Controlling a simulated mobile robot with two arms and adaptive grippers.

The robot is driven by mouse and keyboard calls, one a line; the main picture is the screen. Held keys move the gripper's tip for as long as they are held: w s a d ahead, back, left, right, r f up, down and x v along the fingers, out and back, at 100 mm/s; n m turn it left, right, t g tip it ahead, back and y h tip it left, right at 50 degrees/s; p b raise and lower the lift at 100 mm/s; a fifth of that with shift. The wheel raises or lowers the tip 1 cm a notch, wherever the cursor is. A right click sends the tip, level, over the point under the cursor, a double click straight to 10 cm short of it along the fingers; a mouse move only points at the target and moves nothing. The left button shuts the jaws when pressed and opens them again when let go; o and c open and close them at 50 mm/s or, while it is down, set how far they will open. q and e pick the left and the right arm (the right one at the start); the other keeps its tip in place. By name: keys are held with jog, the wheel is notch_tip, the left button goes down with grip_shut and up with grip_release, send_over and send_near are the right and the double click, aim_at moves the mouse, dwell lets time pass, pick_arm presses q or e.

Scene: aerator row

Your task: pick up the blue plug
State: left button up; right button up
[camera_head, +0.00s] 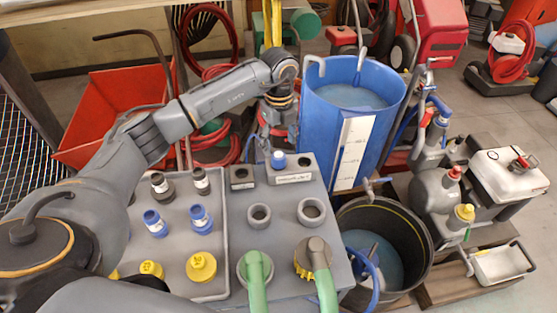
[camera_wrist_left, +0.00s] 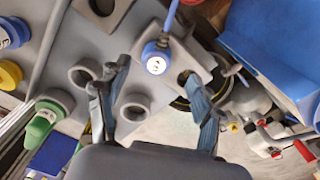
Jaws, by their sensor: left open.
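A blue plug (camera_head: 279,159) stands upright at the back of the grey panel (camera_head: 285,197), by a labelled grey block with a dark hole. In the left wrist view the blue plug (camera_wrist_left: 156,57) shows a pale marked face, and a thin blue strip runs up from it. My left gripper (camera_head: 271,138) hangs just behind and above the plug in the head view. In the left wrist view its two fingers (camera_wrist_left: 153,70) are spread, with the plug between and beyond their tips. Nothing is held. I cannot tell whether a finger touches the plug. My right gripper is not in view.
A grey tray (camera_head: 222,268) at the left holds blue, yellow and black-topped bottles. Two empty rings (camera_head: 311,211) and two green-handled fittings (camera_head: 258,275) are on the panel. A tall blue bucket (camera_head: 385,118) stands close behind; a black bucket (camera_head: 418,240) is to the right.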

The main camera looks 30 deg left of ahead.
aim_at(278, 154)
pick_arm(q)
jog(key=f, duration=0.3)
jog(key=f+p, duration=0.1)
jog(key=shift+s+f, duration=0.25)
jog(key=shift+f, duration=0.35)
jog(key=shift+c, duration=0.2)
jog(key=c, duration=1.2)
jog(key=shift+c, duration=0.2)
jog(key=shift+r, duration=0.1)
